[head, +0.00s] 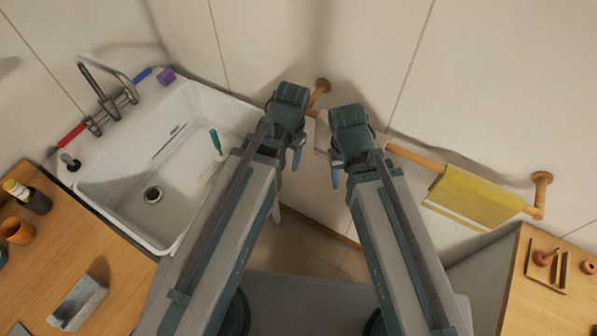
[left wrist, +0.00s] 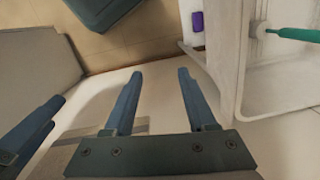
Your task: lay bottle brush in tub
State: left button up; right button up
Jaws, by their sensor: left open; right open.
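The bottle brush (head: 215,142) has a green handle and a pale head, and it is inside the white tub (head: 118,213), a sink basin, near its right wall. In the left wrist view the brush's green handle (left wrist: 298,35) shows at the upper right, beside the white basin wall (left wrist: 228,60). I cannot tell whether the brush lies flat or leans. My left gripper (head: 298,157) is open and empty, outside the tub to its right. Its two blue fingers are spread in the left wrist view (left wrist: 160,73). My right gripper (head: 335,177) is open and empty beside it.
A tap (head: 105,100) and a purple object (head: 166,76) are at the tub's back rim. A wooden counter (head: 120,275) at left holds a dark bottle (head: 35,198) and a grey block (head: 78,304). A yellow towel (head: 470,195) hangs on a wall rail at right.

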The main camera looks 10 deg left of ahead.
pick_arm(q)
jog(key=s+d+n, duration=0.2)
jog(key=s+d, duration=0.2)
jog(key=shift+s, duration=0.3)
